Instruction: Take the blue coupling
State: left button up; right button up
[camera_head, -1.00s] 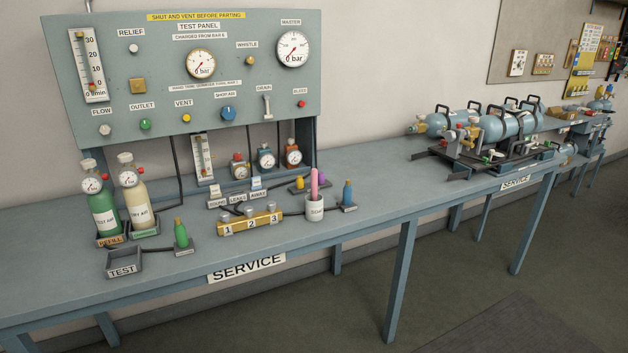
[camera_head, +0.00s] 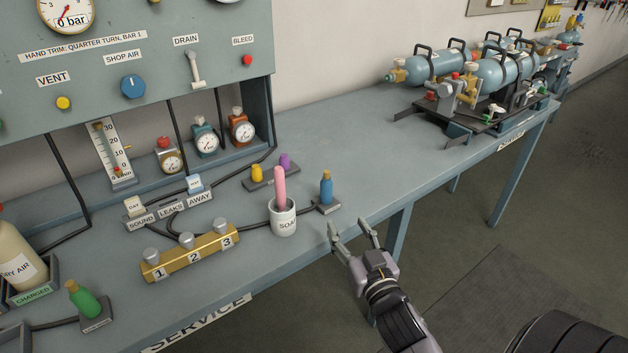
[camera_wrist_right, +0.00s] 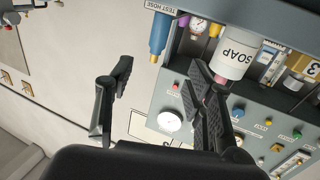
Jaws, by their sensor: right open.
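The blue coupling (camera_head: 326,188) stands upright on a small dark stand on the bench, just right of the white SOAP cup (camera_head: 284,221). My right gripper (camera_head: 352,229) is open and empty at the front edge of the bench, to the right of and nearer than the coupling, apart from it. In the right wrist view the blue coupling (camera_wrist_right: 160,34) hangs at the top, above the space between the open fingers (camera_wrist_right: 160,85), next to the TEST HOSE label. My left gripper is not in view.
A pink stick stands in the SOAP cup. Yellow and purple pieces (camera_head: 270,174) sit on a stand behind. A brass block (camera_head: 190,253) numbered 1 to 3 and a green coupling (camera_head: 84,300) are to the left. The bench to the right is clear up to the blue cylinders (camera_head: 500,70).

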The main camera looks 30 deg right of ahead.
send_near(328, 192)
jog(key=shift+w+d+r+p, duration=0.1)
jog(key=shift+w+d+p, duration=0.1)
jog(key=shift+w, duration=0.25)
jog(key=shift+w+d+r+p, duration=0.1)
jog(key=shift+w+r+p, duration=0.1)
jog(key=shift+w, duration=0.25)
jog(key=x, duration=0.4)
jog(key=shift+w+f, duration=0.1)
jog(key=shift+f, duration=0.15)
jog(key=shift+w+d, duration=0.1)
jog(key=shift+w, duration=0.3)
jog(key=p+x, duration=0.1)
jog(key=x, duration=0.4)
jog(key=shift+f, duration=0.1)
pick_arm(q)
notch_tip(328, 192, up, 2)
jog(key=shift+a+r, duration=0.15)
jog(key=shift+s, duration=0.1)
pick_arm(e)
jog(key=shift+c, duration=0.3)
jog(key=shift+c, duration=0.7)
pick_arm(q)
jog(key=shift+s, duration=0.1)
pick_arm(e)
grip_shut()
